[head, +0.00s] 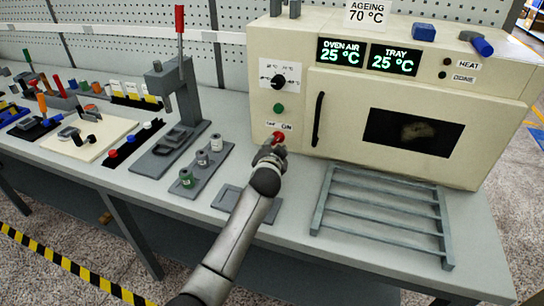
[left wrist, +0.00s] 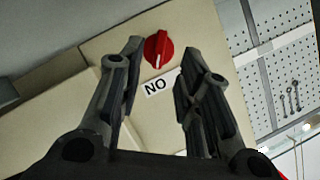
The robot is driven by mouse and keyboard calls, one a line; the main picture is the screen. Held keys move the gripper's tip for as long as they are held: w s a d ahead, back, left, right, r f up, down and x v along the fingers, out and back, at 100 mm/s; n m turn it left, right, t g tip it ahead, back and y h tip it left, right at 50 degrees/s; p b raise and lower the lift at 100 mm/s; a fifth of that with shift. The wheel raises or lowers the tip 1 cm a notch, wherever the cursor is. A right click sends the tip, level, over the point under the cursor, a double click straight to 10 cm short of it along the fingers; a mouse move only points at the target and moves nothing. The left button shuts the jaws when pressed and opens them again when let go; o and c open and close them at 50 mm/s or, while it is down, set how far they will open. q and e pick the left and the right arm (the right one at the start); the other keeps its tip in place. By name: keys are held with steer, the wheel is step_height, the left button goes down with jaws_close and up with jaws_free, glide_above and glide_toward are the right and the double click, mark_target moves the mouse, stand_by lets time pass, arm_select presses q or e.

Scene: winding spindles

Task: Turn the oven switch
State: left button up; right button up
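The cream oven (head: 330,95) stands on the bench at the right. Its red switch (head: 279,137) is low on the left front panel, by a label reading "ON". In the left wrist view the red switch (left wrist: 158,48) shows a white pointer line and lies in the gap between the fingertips. My left gripper (head: 268,152) is right in front of the switch and partly covers the panel below it. The wrist view shows its fingers (left wrist: 163,56) apart on either side of the switch; I cannot tell whether they touch it. My right gripper is not in view.
A black dial (head: 279,82) and a green button (head: 279,108) sit above the switch. The oven door handle (head: 318,119) is to the right. A metal rack (head: 385,208) lies on the bench in front. A hand press (head: 172,110) and spool holder (head: 203,165) stand left.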

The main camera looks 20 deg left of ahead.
arm_select(q)
steer(key=shift+v, duration=3)
steer(key=shift+f, duration=0.1)
